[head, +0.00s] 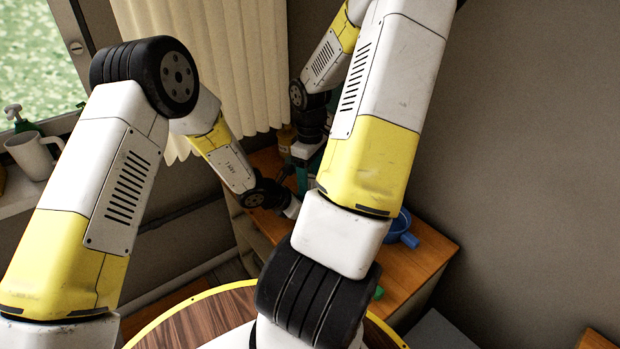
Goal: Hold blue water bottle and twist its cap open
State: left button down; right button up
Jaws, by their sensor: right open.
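A teal-blue upright thing (316,161), perhaps the water bottle, stands partly hidden at the back of the wooden surface; I cannot make out its cap. My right gripper (304,162) points down at this thing, over or against it; it is open, and contact is unclear. My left gripper (292,208) is low and just left of the same thing, small and partly hidden, so its jaws cannot be read. My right arm's large link covers much of the area to the right.
The wooden surface (425,262) carries a blue round item with a handle (401,228) to the right. A cream curtain (215,50) hangs behind my arms. A mug (32,155) and a pump bottle (18,119) stand on the windowsill at left. A grey wall rises at right.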

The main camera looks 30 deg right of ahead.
grip_shut()
jog(key=shift+m, duration=1.5)
grip_release()
notch_tip(320, 180, up, 12)
pick_arm(q)
jog(key=shift+c, duration=1.2)
grip_release()
